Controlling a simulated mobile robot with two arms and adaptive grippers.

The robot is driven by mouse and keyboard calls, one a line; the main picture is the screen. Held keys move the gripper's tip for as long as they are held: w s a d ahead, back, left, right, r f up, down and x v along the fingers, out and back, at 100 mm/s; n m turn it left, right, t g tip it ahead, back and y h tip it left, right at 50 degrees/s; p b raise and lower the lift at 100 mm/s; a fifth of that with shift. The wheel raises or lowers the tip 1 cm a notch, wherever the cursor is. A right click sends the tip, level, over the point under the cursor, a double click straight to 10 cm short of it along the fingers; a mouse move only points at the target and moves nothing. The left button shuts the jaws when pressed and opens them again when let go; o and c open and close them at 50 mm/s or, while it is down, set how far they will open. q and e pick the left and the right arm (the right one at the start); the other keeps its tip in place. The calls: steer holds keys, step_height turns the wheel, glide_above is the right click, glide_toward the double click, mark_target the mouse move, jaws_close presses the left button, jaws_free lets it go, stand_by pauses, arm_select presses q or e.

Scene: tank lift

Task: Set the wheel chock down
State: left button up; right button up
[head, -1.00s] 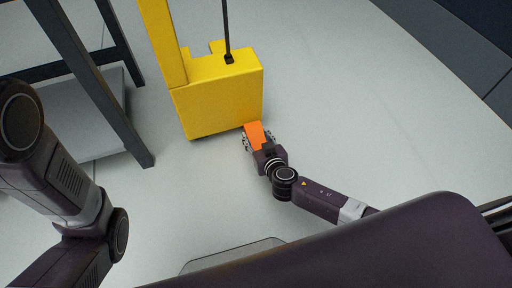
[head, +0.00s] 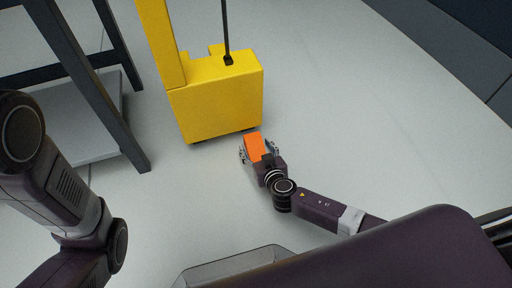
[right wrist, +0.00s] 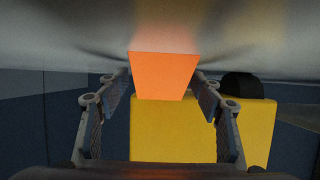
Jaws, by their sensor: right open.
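The orange wheel chock (head: 255,147) is at floor level just in front of the yellow lift (head: 217,104), with a small gap between them in the head view. My right gripper (head: 258,152) is open, with one finger on each side of the chock and space beside them. In the right wrist view the chock (right wrist: 163,75) lies between the spread fingers, and its orange tint shows on the floor next to it. The chock seems to rest on the floor. My left arm shows at the left, but its gripper is out of the picture.
A dark-framed rack (head: 95,85) with a grey lower shelf (head: 92,140) stands left of the lift. A clear tray (head: 228,262) sits at the bottom, near my body. The grey floor (head: 365,120) to the right is free.

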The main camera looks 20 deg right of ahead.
steer(key=p+v, duration=0.3)
steer(key=v, duration=0.8)
steer(key=shift+s+r, duration=0.2)
steer(key=shift+s, duration=0.25)
